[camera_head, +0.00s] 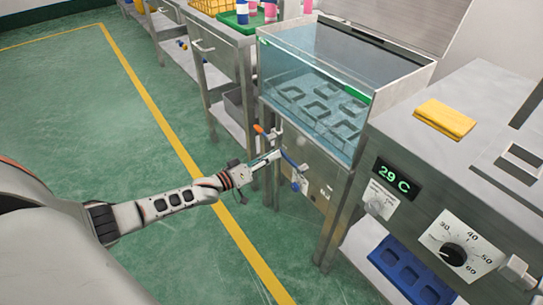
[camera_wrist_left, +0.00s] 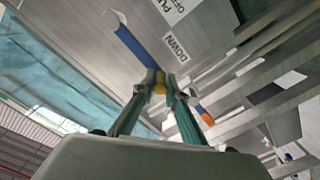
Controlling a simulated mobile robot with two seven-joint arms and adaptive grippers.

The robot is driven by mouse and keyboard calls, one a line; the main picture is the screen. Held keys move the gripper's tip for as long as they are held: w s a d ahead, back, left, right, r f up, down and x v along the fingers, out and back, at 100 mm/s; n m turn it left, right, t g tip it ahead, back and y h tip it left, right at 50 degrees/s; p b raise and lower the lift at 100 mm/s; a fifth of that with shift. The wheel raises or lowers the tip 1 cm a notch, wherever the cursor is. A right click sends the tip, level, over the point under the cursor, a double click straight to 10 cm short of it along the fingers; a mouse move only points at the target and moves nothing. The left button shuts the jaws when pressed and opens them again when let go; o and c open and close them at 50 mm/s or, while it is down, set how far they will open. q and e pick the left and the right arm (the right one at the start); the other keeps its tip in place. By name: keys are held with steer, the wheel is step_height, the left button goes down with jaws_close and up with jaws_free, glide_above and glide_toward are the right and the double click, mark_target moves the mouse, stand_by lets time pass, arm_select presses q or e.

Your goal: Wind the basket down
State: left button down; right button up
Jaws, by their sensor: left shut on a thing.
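The water bath is a glass-fronted tank (camera_head: 278,62) of clear bluish water. The basket (camera_head: 322,103), with several square compartments, shows under the water. My left gripper (camera_head: 276,156) is at the tank stand's front panel, below the basket. In the left wrist view my left gripper (camera_wrist_left: 158,88) is shut on a small yellow knob (camera_wrist_left: 158,80), which the fingertips partly cover. The knob's mounting is hidden. A blue lever (camera_wrist_left: 135,45) is close beside the knob, and a "DOWN" label (camera_wrist_left: 178,47) is on the panel. My right gripper is not in view.
An orange handle (camera_head: 258,129) sticks out just above and left of my left gripper. A steel console (camera_head: 470,140) with a "29 C" display (camera_head: 394,179) and dial stands at right. A steel bench (camera_head: 215,45) stands behind. Green floor is open at left.

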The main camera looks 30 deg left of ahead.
arm_select(q)
steer(key=shift+a+f, duration=0.15)
steer(key=shift+f, duration=0.15)
steer(key=c, duration=2)
jaws_free()
steer(key=shift+c, duration=0.2)
steer(key=shift+s, duration=0.1)
steer(key=v, duration=1.1)
steer(key=shift+s, duration=0.4)
steer(key=shift+r, duration=0.1)
